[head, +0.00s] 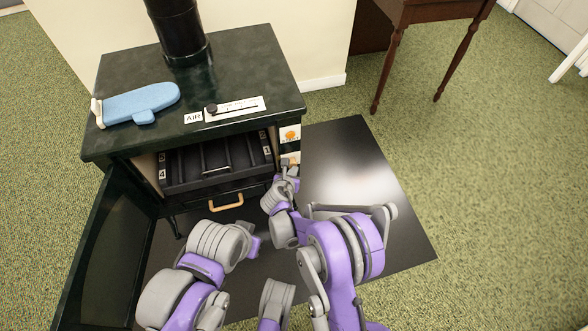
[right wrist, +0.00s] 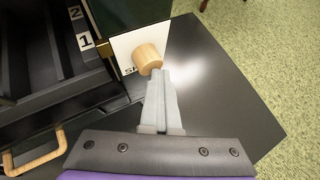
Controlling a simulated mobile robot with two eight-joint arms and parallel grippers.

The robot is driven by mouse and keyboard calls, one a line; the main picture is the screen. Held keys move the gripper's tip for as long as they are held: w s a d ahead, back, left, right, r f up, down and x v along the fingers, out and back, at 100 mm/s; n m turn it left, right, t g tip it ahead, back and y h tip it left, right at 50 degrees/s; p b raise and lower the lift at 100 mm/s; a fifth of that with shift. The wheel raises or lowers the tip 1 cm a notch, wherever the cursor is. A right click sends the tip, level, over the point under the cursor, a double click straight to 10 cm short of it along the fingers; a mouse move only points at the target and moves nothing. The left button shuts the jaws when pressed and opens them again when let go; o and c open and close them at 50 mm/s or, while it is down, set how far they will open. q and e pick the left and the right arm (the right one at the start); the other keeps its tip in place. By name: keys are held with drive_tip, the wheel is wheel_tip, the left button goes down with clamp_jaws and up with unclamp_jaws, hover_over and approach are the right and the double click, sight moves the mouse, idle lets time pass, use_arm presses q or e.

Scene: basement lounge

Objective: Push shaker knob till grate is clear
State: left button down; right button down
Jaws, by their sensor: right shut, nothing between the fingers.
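The wooden shaker knob (right wrist: 147,58) sits on a white label at the right front edge of the dark stove (head: 215,65). My right gripper (head: 288,172) is shut and empty. In the right wrist view its fingertips (right wrist: 160,76) are right at the knob's near side; I cannot tell whether they touch it. The grate (head: 215,158) shows as dark bars inside the open stove front, with number labels at its sides. I cannot make out what lies on it. My left arm is bent low in front of the stove, and its fingers do not show.
The stove door (head: 110,245) hangs open at the left. A drawer with a wooden handle (head: 226,202) is below the grate. A blue mitt (head: 140,103) and an air slider (head: 235,107) are on top. A black floor plate (head: 350,170) lies clear at the right.

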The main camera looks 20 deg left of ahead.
drive_tip(key=shift+s+d, duration=0.4)
drive_tip(key=shift+s, duration=0.2)
drive_tip(key=shift+s+d, duration=0.4)
drive_tip(key=shift+s, duration=0.2)
drive_tip(key=s+d, duration=0.2)
drive_tip(key=s+b, duration=0.1)
drive_tip(key=s, duration=0.1)
drive_tip(key=shift+s+d, duration=0.1)
drive_tip(key=shift+d, duration=0.3)
